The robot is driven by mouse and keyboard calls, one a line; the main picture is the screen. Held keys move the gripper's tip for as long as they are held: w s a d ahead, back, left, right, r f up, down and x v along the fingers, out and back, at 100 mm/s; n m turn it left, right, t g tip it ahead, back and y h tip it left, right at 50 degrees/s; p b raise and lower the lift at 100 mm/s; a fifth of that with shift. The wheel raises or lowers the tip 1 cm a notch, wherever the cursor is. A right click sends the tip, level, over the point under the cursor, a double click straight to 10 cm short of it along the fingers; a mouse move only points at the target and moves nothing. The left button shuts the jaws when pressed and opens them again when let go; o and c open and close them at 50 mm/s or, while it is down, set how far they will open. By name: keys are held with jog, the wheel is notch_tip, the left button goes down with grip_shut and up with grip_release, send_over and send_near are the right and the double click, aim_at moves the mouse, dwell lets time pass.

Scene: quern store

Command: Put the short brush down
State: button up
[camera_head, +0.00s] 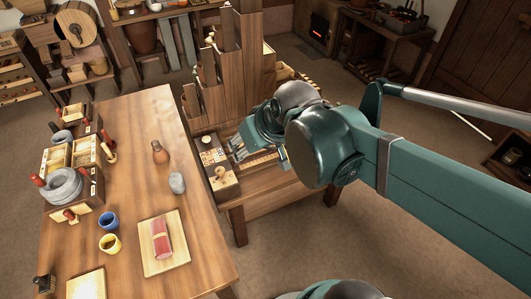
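My gripper (238,153) is over the small wooden bench in the middle, close to its left side and in front of the stepped wooden slats. I cannot pick out the short brush with certainty; my gripper and wrist hide part of the bench top. A pale, marked strip (262,161) lies beside the fingers.
The long table (135,125) bears a grey stone (177,183), a brown bottle (160,153), a blue cup (108,220), a yellow cup (109,244) and a red roll (161,241). Its far end is clear.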

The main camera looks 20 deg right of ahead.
jog(key=s+d+m+h, duration=0.1)
jog(key=s+d, duration=0.2)
jog(key=s, duration=0.2)
jog(key=shift+s+d+h, duration=0.2)
jog(key=shift+h, duration=0.1)
